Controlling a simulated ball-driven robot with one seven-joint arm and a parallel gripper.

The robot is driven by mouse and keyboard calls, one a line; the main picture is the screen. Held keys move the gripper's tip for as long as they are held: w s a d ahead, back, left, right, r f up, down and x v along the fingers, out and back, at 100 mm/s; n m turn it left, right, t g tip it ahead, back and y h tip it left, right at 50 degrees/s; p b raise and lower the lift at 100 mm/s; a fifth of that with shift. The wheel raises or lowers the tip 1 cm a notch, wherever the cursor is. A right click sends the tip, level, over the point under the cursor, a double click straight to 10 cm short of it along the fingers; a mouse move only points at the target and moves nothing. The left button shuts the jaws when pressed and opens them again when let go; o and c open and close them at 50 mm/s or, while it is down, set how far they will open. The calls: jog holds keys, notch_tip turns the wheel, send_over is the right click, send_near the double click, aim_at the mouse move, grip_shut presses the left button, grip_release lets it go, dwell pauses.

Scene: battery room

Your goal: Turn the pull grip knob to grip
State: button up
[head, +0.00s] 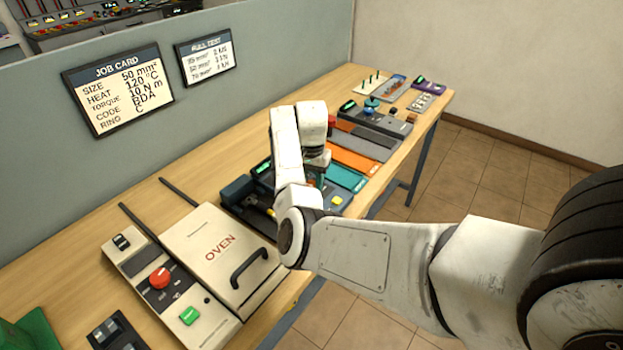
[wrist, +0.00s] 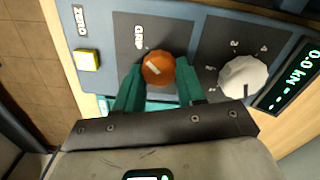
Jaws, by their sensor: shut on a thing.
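The orange pull grip knob (wrist: 160,67) sits on a dark panel beside the label GRIP (wrist: 138,37) in the wrist view. A pale mark on the knob's face lies slantwise; I cannot tell which setting it marks. The two teal fingers of my gripper (wrist: 160,75) stand on either side of the knob and are shut on it. In the head view the knob is hidden behind my arm, and only a little of my gripper shows by the pull tester (head: 237,188).
A white knob (wrist: 243,76) and a green display (wrist: 294,77) reading 0.0 kN lie right of the grip knob. A yellow ZERO button (wrist: 87,60) lies left. In the head view, the oven (head: 215,240) stands nearer on the bench, with coloured trays (head: 355,161) beyond.

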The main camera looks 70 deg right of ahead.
jog(key=shift+m, duration=0.3)
dwell(0.4)
jog(key=o, duration=1.1)
jog(key=shift+c, duration=0.2)
notch_tip(320, 180, up, 11)
jog(key=b, duration=0.1)
jog(key=shift+f, duration=0.1)
